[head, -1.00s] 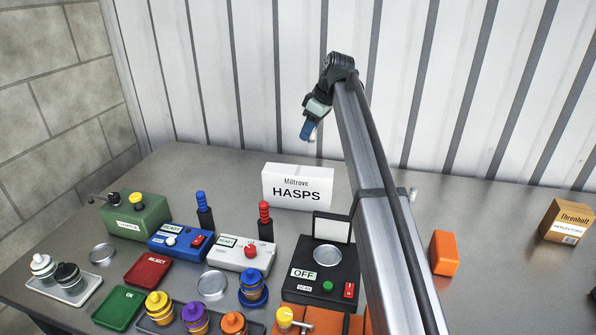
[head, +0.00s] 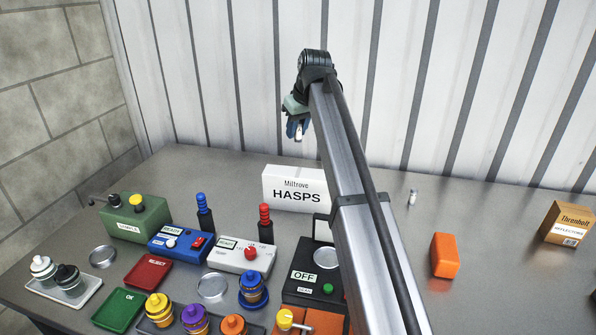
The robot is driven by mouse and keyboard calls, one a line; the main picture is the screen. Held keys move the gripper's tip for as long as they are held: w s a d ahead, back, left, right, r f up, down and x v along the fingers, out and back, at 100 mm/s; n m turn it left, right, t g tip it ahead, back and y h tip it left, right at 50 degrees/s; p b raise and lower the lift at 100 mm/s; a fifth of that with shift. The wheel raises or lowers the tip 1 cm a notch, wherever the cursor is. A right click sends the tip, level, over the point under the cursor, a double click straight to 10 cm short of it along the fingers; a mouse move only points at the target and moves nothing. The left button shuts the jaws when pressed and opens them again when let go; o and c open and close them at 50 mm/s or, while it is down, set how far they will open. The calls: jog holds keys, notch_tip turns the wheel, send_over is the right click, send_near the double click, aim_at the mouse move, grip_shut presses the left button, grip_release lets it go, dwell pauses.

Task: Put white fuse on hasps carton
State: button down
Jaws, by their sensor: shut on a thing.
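The white hasps carton (head: 283,200) stands upright on the metal bench near the back, its label facing me. My gripper (head: 297,132) is raised above and behind the carton's front face in the picture, with blue fingers pointing down. It is shut on a small white fuse (head: 299,135), whose pale end shows at the fingertips. The fuse is clear of the carton, with a gap between them. Most of the fuse is hidden by the fingers.
A small pale cylinder (head: 412,197) stands on the bench, right of my arm. An orange block (head: 444,255) and a Threnholt carton (head: 567,223) are further right. Red (head: 264,220) and blue (head: 203,212) posts stand left of the hasps carton. Devices and jars fill the front left.

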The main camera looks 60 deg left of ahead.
jog(key=shift+f, duration=4.95)
jog(key=shift+f, duration=0.1)
jog(key=c, duration=0.9)
grip_release()
jog(key=v, duration=1.2)
